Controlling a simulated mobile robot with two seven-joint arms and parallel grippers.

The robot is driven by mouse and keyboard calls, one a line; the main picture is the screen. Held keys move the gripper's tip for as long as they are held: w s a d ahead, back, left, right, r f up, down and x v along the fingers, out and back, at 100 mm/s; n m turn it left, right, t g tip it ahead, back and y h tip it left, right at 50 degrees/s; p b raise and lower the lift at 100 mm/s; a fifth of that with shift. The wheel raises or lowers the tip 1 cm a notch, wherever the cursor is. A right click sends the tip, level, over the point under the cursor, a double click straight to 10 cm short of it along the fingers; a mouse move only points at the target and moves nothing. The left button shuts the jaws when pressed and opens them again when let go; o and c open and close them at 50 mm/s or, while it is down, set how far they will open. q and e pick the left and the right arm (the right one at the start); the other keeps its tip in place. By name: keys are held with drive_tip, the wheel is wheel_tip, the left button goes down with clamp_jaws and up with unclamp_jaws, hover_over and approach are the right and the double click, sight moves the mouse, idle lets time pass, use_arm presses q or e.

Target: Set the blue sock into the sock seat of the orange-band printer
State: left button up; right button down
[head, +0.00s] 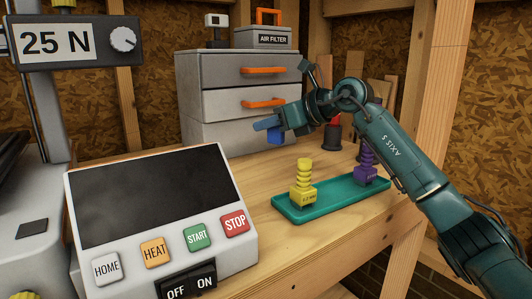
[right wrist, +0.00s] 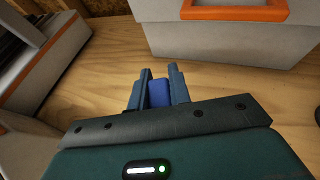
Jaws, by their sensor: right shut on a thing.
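The blue sock (head: 275,137) is between the fingers of my right gripper (head: 270,125), which is shut on it above the wooden bench. In the right wrist view, the blue sock (right wrist: 159,94) shows between the two fingers of the same gripper (right wrist: 160,80); its lower part is hidden. In that view a grey body with an orange-red strip (right wrist: 52,68) stands at the left, apart from the gripper; I cannot tell whether it is the orange-band printer. No sock seat can be made out. My left gripper is not in view.
A teal tray (head: 335,204) holds a yellow piece (head: 304,184) and a purple piece (head: 366,162). A grey drawer cabinet (head: 205,100) with orange handles stands behind the gripper. A control panel (head: 150,215) with buttons fills the front left. A 25 N gauge (head: 70,42) hangs upper left.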

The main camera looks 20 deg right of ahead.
wheel_tip(320, 180, down, 8)
drive_tip(key=shift+d+f+b, duration=0.1)
drive_tip(key=shift+b, duration=1.1)
drive_tip(key=c, duration=1.3)
unclamp_jaws()
drive_tip(key=p+v, duration=0.1)
drive_tip(key=v, duration=1.1)
drive_tip(key=shift+p, duration=0.4)
